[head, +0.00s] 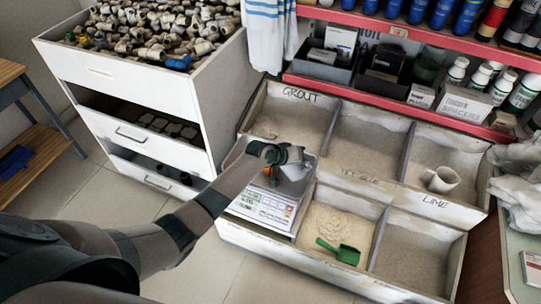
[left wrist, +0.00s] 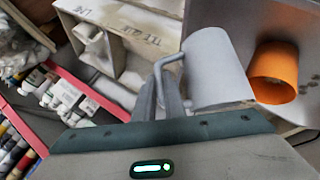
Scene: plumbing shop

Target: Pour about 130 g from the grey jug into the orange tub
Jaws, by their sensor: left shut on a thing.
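My left gripper (head: 284,156) is over the scale (head: 262,207) in the head view, at the end of the arm from the left. In the left wrist view its fingers (left wrist: 172,88) are shut on the handle of the grey jug (left wrist: 217,68). The jug's opening and contents are not visible there. The jug also shows partly in the head view (head: 296,171), beside the gripper. The orange tub (left wrist: 274,72) stands on the scale's plate, close beside the jug in the wrist view. In the head view the arm and gripper mostly hide it. My right gripper is not in view.
Bins of powder (head: 372,141) lie behind and right of the scale. One holds a green scoop (head: 340,252), another a pale mug (head: 441,180). A white drawer cabinet (head: 150,90) with pipe fittings stands left. A red shelf (head: 400,105) with boxes and bottles is behind.

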